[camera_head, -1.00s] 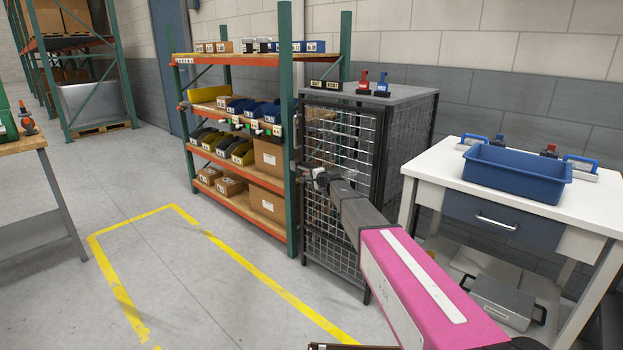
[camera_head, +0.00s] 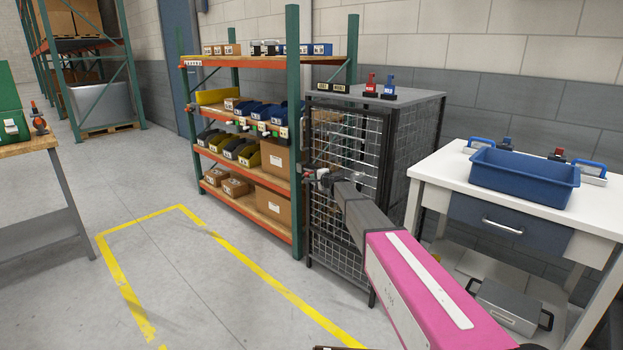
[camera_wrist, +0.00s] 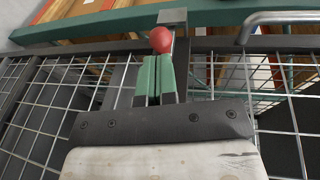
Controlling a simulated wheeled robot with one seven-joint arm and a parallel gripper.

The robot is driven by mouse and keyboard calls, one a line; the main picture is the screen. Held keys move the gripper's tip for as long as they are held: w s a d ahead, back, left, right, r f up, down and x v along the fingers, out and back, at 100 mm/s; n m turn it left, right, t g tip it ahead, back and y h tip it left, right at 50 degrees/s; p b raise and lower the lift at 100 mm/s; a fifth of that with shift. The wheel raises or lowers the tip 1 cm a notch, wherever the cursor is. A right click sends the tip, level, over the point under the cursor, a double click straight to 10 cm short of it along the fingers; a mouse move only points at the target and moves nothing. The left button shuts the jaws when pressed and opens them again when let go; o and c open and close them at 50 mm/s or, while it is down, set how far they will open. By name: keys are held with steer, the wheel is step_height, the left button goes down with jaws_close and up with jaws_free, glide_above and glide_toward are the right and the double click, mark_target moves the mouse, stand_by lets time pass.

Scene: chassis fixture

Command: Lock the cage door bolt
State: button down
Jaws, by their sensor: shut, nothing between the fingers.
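The wire-mesh cage (camera_head: 408,150) stands beside the shelf, and its mesh door front faces me. My gripper (camera_head: 311,174) is at the upper left part of the door, by the frame edge. In the wrist view my gripper's green fingertips (camera_wrist: 155,75) are shut together with nothing between them. The bolt's red ball knob (camera_wrist: 161,39) is just beyond the tips, by a grey metal bracket (camera_wrist: 172,17) on the dark door frame (camera_wrist: 215,44). I cannot tell whether the tips touch the knob. The rest of the bolt is mostly hidden by the fingers.
A grey bar handle (camera_wrist: 285,17) is at the wrist view's upper right. The shelf (camera_head: 292,130) with bins stands close on the cage's left. A white workbench (camera_head: 440,172) with a blue tub (camera_head: 525,180) is on the right. Floor inside the yellow line (camera_head: 140,222) is clear.

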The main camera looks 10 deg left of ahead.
steer(key=v, duration=1.1)
steer(key=s+d+f+n+g+h, duration=0.1)
steer(key=s+d+f+n+g, duration=0.2)
steer(key=s, duration=0.5)
steer(key=s+d+f+n+g+h, duration=0.2)
steer(key=s+d+f, duration=0.25)
steer(key=s, duration=0.45)
steer(key=s+d+f+n+g+h, duration=0.1)
steer(key=s+d+f+n+g, duration=0.15)
steer(key=s+f, duration=0.4)
steer(key=s+d+f+g+h, duration=0.1)
steer(key=s+d+h, duration=0.1)
steer(key=s+d, duration=0.2)
steer(key=s+d+n+g+h, duration=0.1)
steer(key=s+d, duration=0.4)
steer(key=s, duration=0.6)
steer(key=s+d+f+n+g+h, duration=0.1)
steer(key=s+d+g+h, duration=0.1)
steer(key=s, duration=0.5)
steer(key=d+h, duration=0.1)
steer(key=d, duration=0.1)
steer(key=shift+s+d+f, duration=0.3)
steer(key=shift+d, duration=0.05)
